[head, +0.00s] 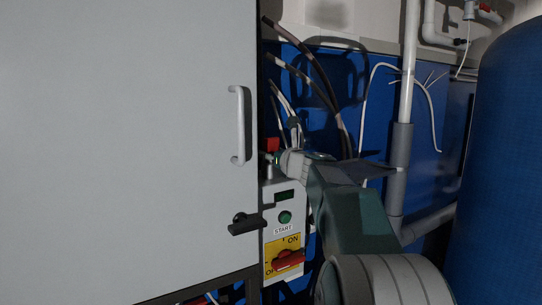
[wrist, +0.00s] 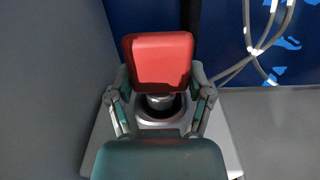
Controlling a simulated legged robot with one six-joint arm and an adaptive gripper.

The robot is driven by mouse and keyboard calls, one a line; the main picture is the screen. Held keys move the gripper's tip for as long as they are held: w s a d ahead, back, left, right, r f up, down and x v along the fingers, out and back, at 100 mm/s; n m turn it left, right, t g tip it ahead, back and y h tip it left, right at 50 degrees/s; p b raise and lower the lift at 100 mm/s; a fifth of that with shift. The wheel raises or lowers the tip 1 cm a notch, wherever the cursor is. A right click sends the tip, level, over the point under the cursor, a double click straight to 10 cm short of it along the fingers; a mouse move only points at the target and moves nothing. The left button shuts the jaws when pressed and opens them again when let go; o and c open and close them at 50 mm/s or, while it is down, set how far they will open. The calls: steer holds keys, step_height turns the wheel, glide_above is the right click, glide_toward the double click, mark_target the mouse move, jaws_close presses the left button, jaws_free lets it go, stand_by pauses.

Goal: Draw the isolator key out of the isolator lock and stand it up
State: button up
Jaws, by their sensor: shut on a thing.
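The isolator key has a red block-shaped head (wrist: 158,62) and a short grey stem in the wrist view. My gripper (wrist: 160,80) is shut on it, one finger on each side of the red head. The isolator lock (wrist: 140,115) is a round grey collar with a dark opening, directly behind the stem. I cannot tell how deep the stem sits in it. In the head view the red key head (head: 272,144) shows at the top of the grey control box, upright, beside my gripper (head: 279,158).
The control box (head: 270,238) carries a green START button (head: 285,217) and a red rotary switch (head: 288,260) on a yellow plate. A large grey cabinet door (head: 120,130) with a handle (head: 239,125) stands close on the left. Cables (head: 318,75) hang behind, and a pipe (head: 408,80) rises at right.

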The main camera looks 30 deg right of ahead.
steer(key=shift+r, duration=1.15)
steer(key=shift+r, duration=2.3)
